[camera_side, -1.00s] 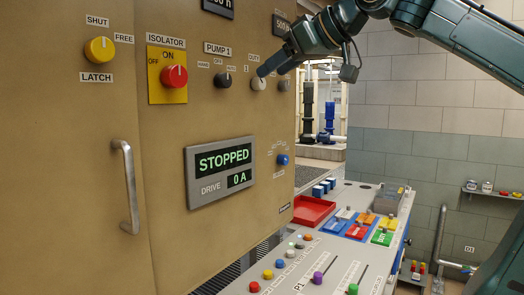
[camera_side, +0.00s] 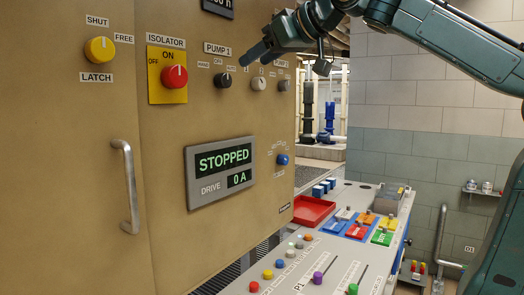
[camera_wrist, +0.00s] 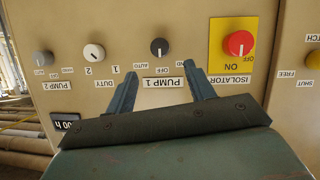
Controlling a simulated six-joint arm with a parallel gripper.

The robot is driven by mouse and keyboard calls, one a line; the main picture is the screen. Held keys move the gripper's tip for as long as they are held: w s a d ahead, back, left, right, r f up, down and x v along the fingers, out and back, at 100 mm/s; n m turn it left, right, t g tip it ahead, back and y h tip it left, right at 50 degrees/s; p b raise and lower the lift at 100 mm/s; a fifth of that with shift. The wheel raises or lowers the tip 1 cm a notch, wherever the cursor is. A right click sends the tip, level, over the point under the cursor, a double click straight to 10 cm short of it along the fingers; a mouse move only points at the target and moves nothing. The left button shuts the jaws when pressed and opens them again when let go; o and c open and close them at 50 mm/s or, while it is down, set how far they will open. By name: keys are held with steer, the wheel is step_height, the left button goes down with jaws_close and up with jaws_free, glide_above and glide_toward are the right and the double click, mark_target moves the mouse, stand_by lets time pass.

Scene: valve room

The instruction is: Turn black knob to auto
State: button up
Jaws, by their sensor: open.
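The black knob (camera_side: 222,80) is on the tan panel under the PUMP 1 label, left of a pale knob. It also shows in the wrist view (camera_wrist: 159,47), which sees the panel upside down. There its white mark points down toward the middle label, which seems to be OFF. The AUTO label (camera_wrist: 140,65) is left of that and the HAND label is to the right. My gripper (camera_side: 245,58) is open and empty, up and right of the knob in the side view. In the wrist view its two fingers (camera_wrist: 160,68) are apart, short of the knob on either side.
The red isolator knob (camera_side: 174,76) on its yellow plate is left of the black knob. The pale DUTY knob (camera_side: 258,84) and a grey knob (camera_side: 284,85) are to the right. The display (camera_side: 221,172) reads STOPPED, 0 A. A desk with coloured controls is below.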

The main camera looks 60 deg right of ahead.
mark_target(228, 80)
steer(key=x, duration=0.9)
steer(key=shift+w+f, duration=0.25)
steer(key=shift+w, duration=0.1)
steer(key=shift+d, duration=0.1)
steer(key=c, duration=1)
